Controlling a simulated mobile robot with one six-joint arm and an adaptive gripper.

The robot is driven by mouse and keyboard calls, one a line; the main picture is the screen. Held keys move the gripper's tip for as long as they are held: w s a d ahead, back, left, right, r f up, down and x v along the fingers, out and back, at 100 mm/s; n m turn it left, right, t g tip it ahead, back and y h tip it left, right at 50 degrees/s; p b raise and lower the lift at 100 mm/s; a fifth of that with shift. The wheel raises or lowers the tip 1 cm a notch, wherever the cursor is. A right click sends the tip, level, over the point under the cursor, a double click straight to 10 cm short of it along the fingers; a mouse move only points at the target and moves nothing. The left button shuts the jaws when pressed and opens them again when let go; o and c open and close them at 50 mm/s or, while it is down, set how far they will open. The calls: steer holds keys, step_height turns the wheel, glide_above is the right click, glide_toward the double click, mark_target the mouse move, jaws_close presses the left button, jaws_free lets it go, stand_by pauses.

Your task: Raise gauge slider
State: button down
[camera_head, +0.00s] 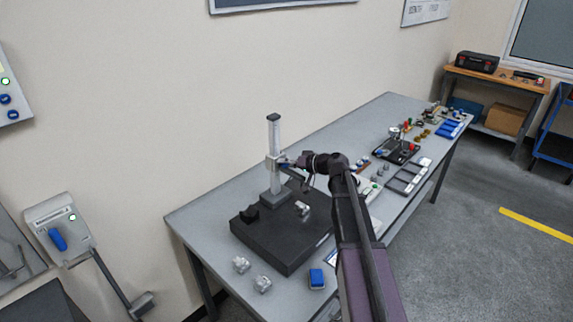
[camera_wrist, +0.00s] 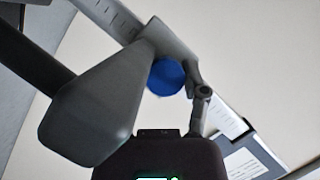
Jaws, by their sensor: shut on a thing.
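The height gauge has an upright silver column (camera_head: 274,135) on a dark base, standing on a black surface plate (camera_head: 262,243). Its gauge slider (camera_head: 272,163) sits partway up the column, with clear column above it. In the wrist view the slider is a light grey block (camera_wrist: 168,38) on a scaled beam (camera_wrist: 113,18), with a round blue knob (camera_wrist: 164,80) on it. My gripper (camera_head: 288,165) is at the slider's right side, shut on it by the blue knob. The exact finger contact is partly hidden.
A small metal part (camera_head: 302,208) lies on the plate. Trays (camera_head: 409,178) and small fixtures fill the table's far right. A wall stands behind.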

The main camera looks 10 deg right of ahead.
mark_target(274, 151)
steer(key=shift+s+a+r+p, duration=0.1)
steer(key=shift+a+r+p, duration=0.05)
steer(key=shift+r+p, duration=1.1)
steer(key=shift+s+a+r+p, duration=0.1)
steer(key=shift+a+r+p, duration=0.05)
steer(key=shift+r+p, duration=1.1)
steer(key=shift+r, duration=0.2)
steer(key=c, duration=0.6)
jaws_free()
steer(key=o, duration=0.3)
steer(key=shift+a, duration=0.1)
steer(key=shift+a+f, duration=0.1)
steer(key=shift+d, duration=0.2)
steer(key=shift+w+f+b, duration=0.1)
steer(key=shift+f+b, duration=0.05)
steer(key=shift+b, duration=0.25)
